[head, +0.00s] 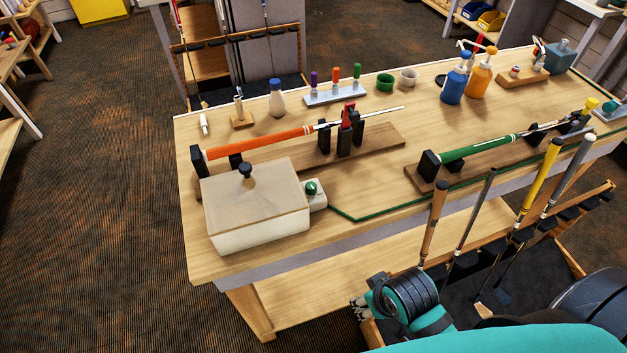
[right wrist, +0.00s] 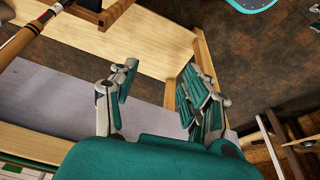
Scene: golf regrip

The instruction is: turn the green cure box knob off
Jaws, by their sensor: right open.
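The cure box (head: 255,228) is a cream box with a pale lid and a black lid handle (head: 246,170), at the near left of the workbench. Its green knob (head: 311,188) sits on a small white block on the box's right side. My right gripper (head: 360,308) is low in front of the bench, below and right of the box, well apart from the knob. In the right wrist view my right gripper (right wrist: 158,95) has its teal fingers spread with nothing between them. The knob is not seen there. My left gripper is not in view.
The workbench (head: 365,220) holds an orange-gripped club (head: 260,142) and a green-gripped club (head: 475,150) in black clamps. Several upright clubs (head: 433,220) stand in a rack at the bench's front right, close to my right arm. Blue (head: 453,85) and orange (head: 481,75) pump bottles stand farther back.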

